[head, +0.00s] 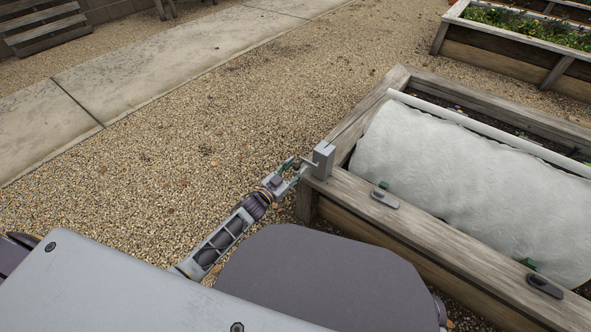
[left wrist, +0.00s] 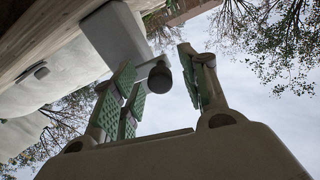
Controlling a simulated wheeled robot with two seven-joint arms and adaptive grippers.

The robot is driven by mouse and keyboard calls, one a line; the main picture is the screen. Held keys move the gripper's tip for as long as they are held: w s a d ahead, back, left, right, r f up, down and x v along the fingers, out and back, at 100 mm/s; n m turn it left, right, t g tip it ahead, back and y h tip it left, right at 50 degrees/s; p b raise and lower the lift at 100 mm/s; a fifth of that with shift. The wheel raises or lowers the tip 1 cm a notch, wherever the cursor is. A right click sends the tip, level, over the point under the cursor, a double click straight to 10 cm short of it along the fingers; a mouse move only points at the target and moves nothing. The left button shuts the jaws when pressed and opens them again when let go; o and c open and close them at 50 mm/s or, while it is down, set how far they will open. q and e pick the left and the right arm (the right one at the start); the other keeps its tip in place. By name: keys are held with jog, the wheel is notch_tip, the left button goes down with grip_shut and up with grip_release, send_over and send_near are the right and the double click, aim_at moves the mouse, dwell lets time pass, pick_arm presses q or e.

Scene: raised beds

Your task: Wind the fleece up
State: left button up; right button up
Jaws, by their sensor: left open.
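The white fleece (head: 470,185) lies over the raised bed, with a pale tube (head: 490,132) along its far side. A grey winder box (head: 322,160) sits on the bed's near left corner, with a thin crank on its left side. My left gripper (head: 293,167) is at the crank, open. In the left wrist view the dark round crank knob (left wrist: 160,78) shows between its green-padded fingers, with gaps visible on both sides; contact cannot be told. The grey box also shows there (left wrist: 113,38). My right gripper is not in view.
Two grey latches (head: 384,199) (head: 545,287) sit on the bed's near timber rail (head: 440,241), with green tabs by the fleece edge. Another planted bed (head: 510,55) stands at the upper right. Open gravel (head: 200,135) and a concrete path (head: 150,68) lie to the left.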

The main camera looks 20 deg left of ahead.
pick_arm(q)
jog(key=shift+w+d, duration=0.1)
jog(key=shift+w, duration=0.2)
jog(key=shift+c, duration=0.4)
grip_shut()
jog(key=shift+r+m, duration=0.2)
jog(key=shift+m, duration=0.2)
